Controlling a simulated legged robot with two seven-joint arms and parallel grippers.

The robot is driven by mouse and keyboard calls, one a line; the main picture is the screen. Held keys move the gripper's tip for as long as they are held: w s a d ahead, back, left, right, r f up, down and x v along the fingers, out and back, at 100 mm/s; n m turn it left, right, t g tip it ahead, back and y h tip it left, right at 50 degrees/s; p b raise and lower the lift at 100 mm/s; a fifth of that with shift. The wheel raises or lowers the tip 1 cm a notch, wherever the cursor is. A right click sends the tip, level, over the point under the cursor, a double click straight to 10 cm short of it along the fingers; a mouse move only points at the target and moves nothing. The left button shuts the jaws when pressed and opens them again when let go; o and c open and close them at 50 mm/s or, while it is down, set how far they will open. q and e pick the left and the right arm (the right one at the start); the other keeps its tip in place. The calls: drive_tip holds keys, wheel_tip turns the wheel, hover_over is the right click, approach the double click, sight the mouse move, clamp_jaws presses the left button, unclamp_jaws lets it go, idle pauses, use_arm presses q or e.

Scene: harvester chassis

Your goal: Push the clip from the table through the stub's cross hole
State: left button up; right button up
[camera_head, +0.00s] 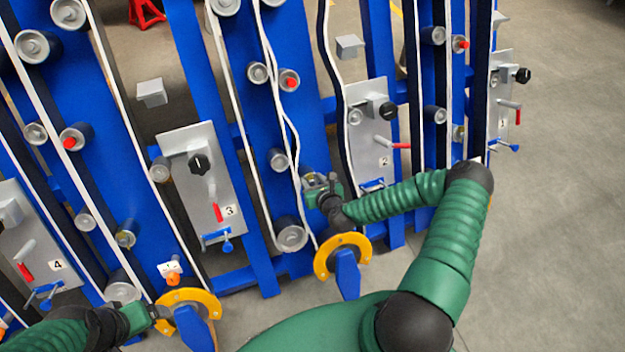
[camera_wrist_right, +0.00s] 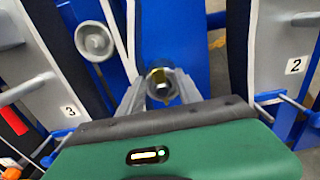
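My right gripper (camera_head: 318,186) is in front of the blue chassis, between the number 3 and number 2 plates. In the right wrist view its two fingers (camera_wrist_right: 160,90) stand apart, one on each side of a short dark stub with a yellowish part (camera_wrist_right: 160,86). I cannot tell whether the fingers touch it, and its cross hole is not visible. My left gripper (camera_head: 158,312) is low at the left, beside a yellow disc; its fingertips are too small to read. I cannot make out the clip or a table for certain in either view.
Blue beams with rollers, red-capped stubs (camera_head: 290,83) and white belts surround the right gripper. Grey plates with knobs and red handles stand either side, numbered 3 (camera_head: 205,185) and 2 (camera_head: 368,130). Yellow discs (camera_head: 325,258) stand in front. Open floor (camera_head: 560,220) lies at the right.

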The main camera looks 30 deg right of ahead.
drive_tip(key=p+v, duration=0.5)
drive_tip(key=v, duration=1.1)
drive_tip(key=shift+s, duration=0.4)
drive_tip(key=shift+d+r, duration=0.1)
